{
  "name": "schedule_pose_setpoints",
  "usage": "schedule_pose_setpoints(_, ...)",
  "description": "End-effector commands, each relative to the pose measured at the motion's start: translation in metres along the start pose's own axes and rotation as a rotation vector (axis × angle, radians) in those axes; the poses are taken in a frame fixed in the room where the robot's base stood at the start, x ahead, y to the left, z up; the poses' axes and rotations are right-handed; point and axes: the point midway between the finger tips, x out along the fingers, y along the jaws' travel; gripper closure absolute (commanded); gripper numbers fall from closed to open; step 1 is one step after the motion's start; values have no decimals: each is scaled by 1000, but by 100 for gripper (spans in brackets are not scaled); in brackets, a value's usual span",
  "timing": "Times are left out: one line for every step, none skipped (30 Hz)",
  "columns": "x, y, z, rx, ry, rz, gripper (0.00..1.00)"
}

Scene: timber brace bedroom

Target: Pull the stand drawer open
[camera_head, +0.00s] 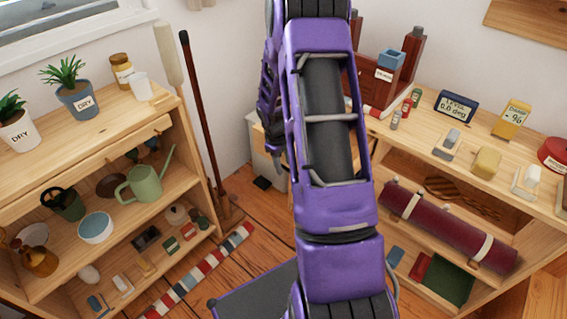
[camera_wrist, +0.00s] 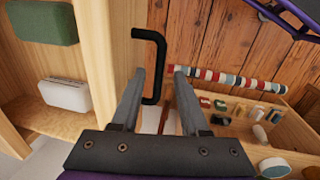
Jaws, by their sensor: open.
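A black bar handle (camera_wrist: 160,62) shows in the wrist view, its long part lying between the two fingers of my gripper (camera_wrist: 160,73). The fingers are apart, one on each side of the bar, and I cannot tell whether either touches it. A pale wooden panel (camera_wrist: 101,45) stands just left of the handle; I cannot tell whether it belongs to the drawer.
A wooden shelf unit (camera_head: 88,212) with pots and a watering can stands left. A wooden bench (camera_head: 428,160) with small devices and a rolled maroon mat (camera_head: 447,226) stands right. A broom leans by the wall. A striped roll (camera_head: 203,270) lies on the plank floor.

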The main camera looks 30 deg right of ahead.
Motion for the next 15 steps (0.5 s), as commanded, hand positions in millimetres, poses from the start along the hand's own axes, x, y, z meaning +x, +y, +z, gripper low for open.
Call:
schedule_pose_setpoints(0,1,0,1,1,1,55)
schedule_pose_setpoints(-1,1,0,1,1,1,55)
schedule_pose_setpoints(-2,1,0,1,1,2,55)
schedule_pose_setpoints(-3,1,0,1,1,2,55)
schedule_pose_setpoints(-6,1,0,1,2,2,55)
schedule_pose_setpoints(-10,2,-1,1,3,3,55)
schedule_pose_setpoints(-14,2,-1,1,4,4,55)
schedule_pose_setpoints(-19,2,-1,1,4,4,55)
schedule_pose_setpoints(-27,2,-1,1,3,4,55)
schedule_pose_setpoints(-33,2,-1,1,4,4,55)
schedule_pose_setpoints(-40,2,-1,1,5,4,55)
schedule_pose_setpoints(-50,2,-1,1,5,4,55)
schedule_pose_setpoints(-58,2,-1,1,4,5,55)
schedule_pose_setpoints(-65,2,-1,1,5,5,55)
schedule_pose_setpoints(-75,2,-1,2,4,5,55)
